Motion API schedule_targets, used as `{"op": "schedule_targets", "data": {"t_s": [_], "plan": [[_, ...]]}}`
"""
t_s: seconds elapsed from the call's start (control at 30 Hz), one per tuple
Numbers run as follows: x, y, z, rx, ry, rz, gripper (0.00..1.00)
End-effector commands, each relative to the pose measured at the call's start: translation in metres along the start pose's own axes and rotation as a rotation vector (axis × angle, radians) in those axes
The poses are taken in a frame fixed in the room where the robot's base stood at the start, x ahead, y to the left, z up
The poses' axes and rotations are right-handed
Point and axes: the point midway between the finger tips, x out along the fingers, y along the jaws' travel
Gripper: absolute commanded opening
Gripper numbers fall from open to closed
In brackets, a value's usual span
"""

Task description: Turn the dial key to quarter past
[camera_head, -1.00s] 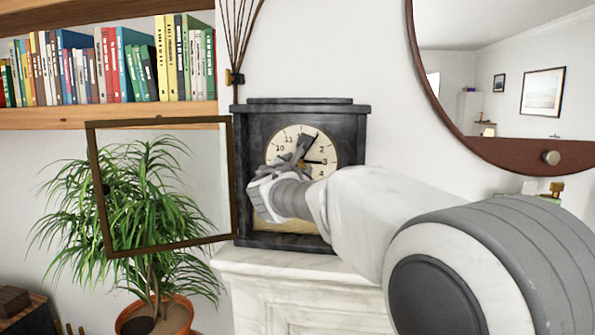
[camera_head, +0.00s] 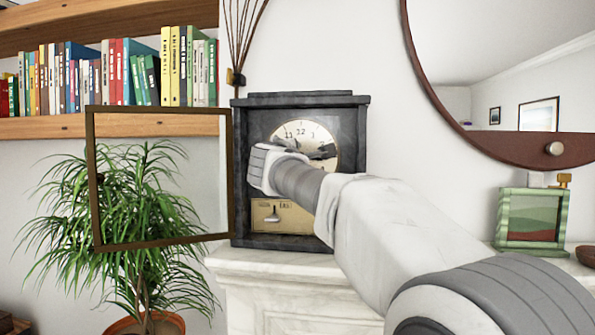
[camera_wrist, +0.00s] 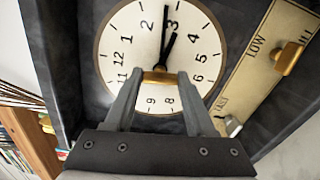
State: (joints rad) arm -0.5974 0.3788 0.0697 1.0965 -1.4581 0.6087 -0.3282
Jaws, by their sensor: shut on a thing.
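The clock (camera_head: 240,170) stands dark and square-cased on the mantel, its round cream dial (camera_head: 325,132) partly hidden by my arm. In the wrist view the dial (camera_wrist: 112,80) appears turned, with 3 near the top. My gripper (camera_wrist: 158,82) is shut on a brass key (camera_wrist: 155,76) at the dial's centre, one finger on each side. The long dark hand (camera_wrist: 164,22) points between 2 and 3. The short hand (camera_wrist: 170,45) points near 3. My gripper is mostly hidden behind my wrist in the head view.
The clock's glazed door (camera_head: 90,180) stands open to the left, before a potted plant (camera_head: 130,220). A brass panel (camera_wrist: 240,75) beside the dial carries a brass knob (camera_wrist: 287,60) and a silver lever (camera_wrist: 232,126). A green frame (camera_head: 532,218) stands right on the mantel (camera_head: 270,270).

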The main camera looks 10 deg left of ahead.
Motion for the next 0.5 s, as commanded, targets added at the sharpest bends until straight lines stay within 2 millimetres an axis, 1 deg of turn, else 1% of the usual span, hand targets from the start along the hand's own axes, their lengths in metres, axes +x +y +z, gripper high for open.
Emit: {"op": "schedule_targets", "data": {"t_s": [0.03, 0.2, 0.5], "plan": [[0.0001, -0.0035, -0.0007, 0.027, 0.000, 0.000, 0.00], [0.0000, -0.0022, -0.0006, 0.103, 0.000, 0.000, 0.00], [0.0000, -0.0006, -0.0004, 0.157, 0.000, -0.001, 0.00]]}}
